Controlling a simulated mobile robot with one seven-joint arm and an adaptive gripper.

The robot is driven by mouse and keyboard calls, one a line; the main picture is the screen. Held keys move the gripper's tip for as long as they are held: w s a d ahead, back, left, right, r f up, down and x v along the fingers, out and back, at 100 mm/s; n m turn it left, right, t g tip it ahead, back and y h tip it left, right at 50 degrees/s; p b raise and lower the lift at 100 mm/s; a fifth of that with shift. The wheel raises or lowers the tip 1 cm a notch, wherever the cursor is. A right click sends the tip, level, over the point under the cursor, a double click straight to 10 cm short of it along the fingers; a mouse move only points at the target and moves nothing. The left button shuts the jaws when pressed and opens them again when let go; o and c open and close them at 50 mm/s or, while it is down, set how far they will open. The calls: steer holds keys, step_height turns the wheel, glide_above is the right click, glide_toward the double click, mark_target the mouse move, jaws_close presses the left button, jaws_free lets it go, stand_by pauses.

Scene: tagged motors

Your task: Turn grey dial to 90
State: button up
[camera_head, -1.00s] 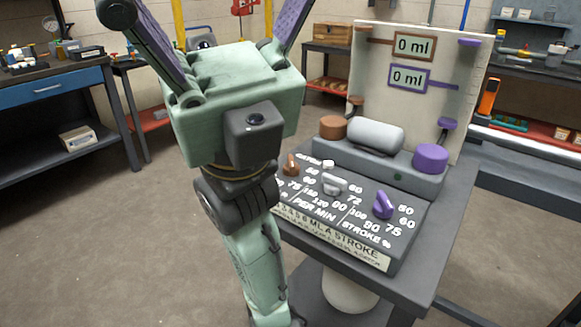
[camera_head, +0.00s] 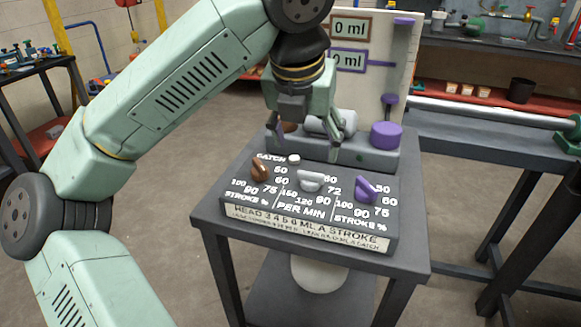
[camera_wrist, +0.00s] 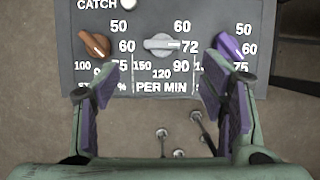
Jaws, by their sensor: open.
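The grey dial (camera_head: 310,181) is the middle knob on the sloping dark panel (camera_head: 225,201). In the wrist view the grey dial (camera_wrist: 161,44) lies level, its white mark pointing right to 72. The figure 90 is printed below and right of it, above PER MIN. My gripper (camera_head: 307,147) is over the panel with its fingers pointing down. In the wrist view my gripper (camera_wrist: 160,80) is open and empty, its fingertips wide apart on either side of the grey dial's column and nearer the panel's front edge. It appears apart from the dial.
A brown dial (camera_wrist: 95,44) is left of the grey one and a purple dial (camera_wrist: 234,48) right of it, both near my fingers' line. A white catch button (camera_head: 294,159) is behind. A purple cylinder (camera_head: 386,135) and an upright board (camera_head: 378,75) stand at the back.

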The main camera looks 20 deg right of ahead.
mark_target(311, 174)
steer(key=p+x, duration=0.1)
steer(key=x, duration=0.8)
steer(key=shift+d+f, duration=0.25)
steer(key=shift+f, duration=0.05)
steer(key=c, duration=1.2)
steer(key=shift+o, duration=0.2)
